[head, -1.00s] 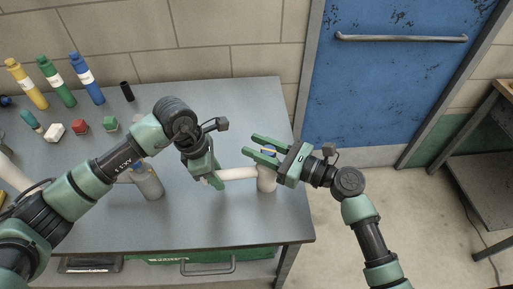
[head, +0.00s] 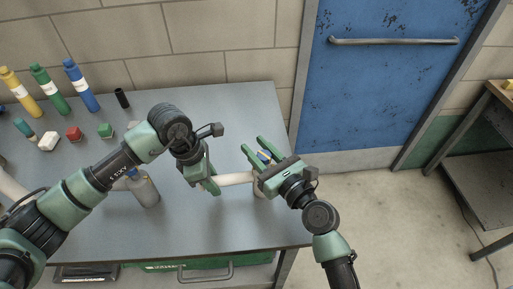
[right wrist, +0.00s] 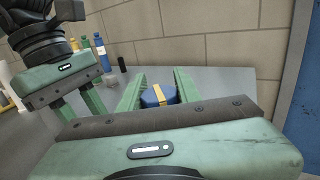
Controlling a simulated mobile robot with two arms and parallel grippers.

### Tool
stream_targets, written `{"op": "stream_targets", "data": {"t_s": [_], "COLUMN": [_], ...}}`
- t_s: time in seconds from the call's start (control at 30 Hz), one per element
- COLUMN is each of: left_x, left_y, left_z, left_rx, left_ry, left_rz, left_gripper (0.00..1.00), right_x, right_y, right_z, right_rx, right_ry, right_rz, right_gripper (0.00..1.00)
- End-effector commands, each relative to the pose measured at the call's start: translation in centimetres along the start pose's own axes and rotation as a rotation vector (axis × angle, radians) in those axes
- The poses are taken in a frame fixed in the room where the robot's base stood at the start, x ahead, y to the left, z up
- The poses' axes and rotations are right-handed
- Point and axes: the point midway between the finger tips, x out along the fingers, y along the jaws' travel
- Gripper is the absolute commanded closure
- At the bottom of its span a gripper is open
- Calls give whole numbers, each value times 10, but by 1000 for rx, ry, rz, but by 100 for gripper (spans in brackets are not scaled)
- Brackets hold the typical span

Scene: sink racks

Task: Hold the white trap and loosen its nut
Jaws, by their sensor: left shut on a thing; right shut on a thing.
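The white trap (head: 236,179) lies across the right part of the grey table as a pale pipe, with a short upright end (head: 260,190) at its right. Its nut (head: 264,157) is blue with a yellow stripe on top, and it also shows in the right wrist view (right wrist: 150,99). My left gripper (head: 212,186) is shut on the trap's pipe near its left part. My right gripper (head: 252,144) is shut on the nut, one finger on each side, its fingertips reaching past it. The gripper body hides part of the nut in the head view.
A grey bottle (head: 144,189) stands left of the trap, partly behind my left arm. The table's right edge is close.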

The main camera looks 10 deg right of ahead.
Motion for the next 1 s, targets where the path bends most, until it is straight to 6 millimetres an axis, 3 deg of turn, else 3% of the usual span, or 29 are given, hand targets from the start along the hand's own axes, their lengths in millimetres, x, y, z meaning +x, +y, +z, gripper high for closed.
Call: {"op": "stream_targets", "data": {"t_s": [0.27,0.3,0.37,0.77,1.0], "left_x": [0,0,0,0,0], "left_y": [0,0,0,0,0], "left_z": [1,1,1,1,0], "left_rx": [2,2,2,1,0], "left_ry": [-2,-2,-2,-1,-1], "left_rz": [0,0,0,0,1], "left_gripper": [100,100,100,100,100], "right_x": [0,0,0,-6,-48], "right_y": [0,0,0,0,0], "right_z": [-2,-2,-2,-2,-3], "right_rx": [0,0,0,0,-1], "right_ry": [5,5,5,3,7], "right_rz": [1,1,1,0,1], "right_gripper": [100,59,44,44,44]}}
